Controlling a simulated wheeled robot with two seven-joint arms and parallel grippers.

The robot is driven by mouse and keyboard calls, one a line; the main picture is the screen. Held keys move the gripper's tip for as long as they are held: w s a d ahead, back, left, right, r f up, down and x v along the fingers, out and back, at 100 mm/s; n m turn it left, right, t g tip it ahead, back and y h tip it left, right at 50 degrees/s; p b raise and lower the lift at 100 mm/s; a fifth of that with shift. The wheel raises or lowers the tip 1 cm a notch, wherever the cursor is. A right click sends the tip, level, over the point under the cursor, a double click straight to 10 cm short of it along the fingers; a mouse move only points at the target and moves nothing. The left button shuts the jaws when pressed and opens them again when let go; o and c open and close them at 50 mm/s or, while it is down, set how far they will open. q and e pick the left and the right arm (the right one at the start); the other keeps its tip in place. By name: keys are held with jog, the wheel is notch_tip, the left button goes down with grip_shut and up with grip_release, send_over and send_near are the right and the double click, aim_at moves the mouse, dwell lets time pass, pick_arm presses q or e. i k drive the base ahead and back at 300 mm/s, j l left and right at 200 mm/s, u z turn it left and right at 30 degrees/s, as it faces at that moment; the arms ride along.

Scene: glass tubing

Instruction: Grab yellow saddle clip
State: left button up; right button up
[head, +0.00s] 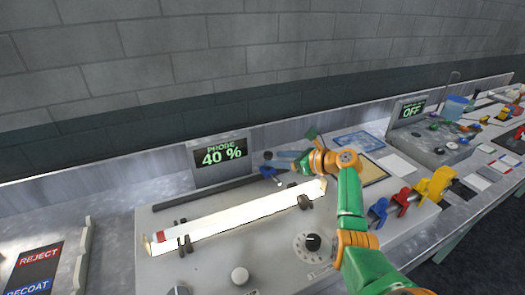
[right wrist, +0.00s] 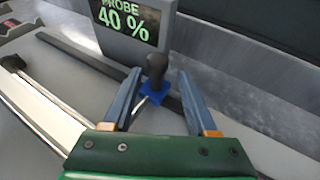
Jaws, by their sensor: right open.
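The yellow saddle clip (head: 437,184) stands at the right end of the bench unit in the head view, beside a red clip (head: 402,201) and a blue clip (head: 378,212). My right gripper (head: 284,158) is well to the left of it, near the back of the unit. In the right wrist view my right gripper (right wrist: 158,80) is open, its two blue-grey fingers on either side of a small black knob with a blue base (right wrist: 153,92); I cannot tell whether they touch it. The yellow clip is not in the right wrist view. My left gripper is not in view.
A long glowing white tube (head: 235,213) lies on dark supports across the unit. A display reading PROBE 40 % (head: 221,158) stands behind it. Dials (head: 312,242) are at the front. A REJECT/RECOAT tray (head: 87,250) is at left. A second instrument (head: 432,140) stands at right.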

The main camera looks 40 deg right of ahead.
aim_at(421, 188)
jog(key=k, duration=1.5)
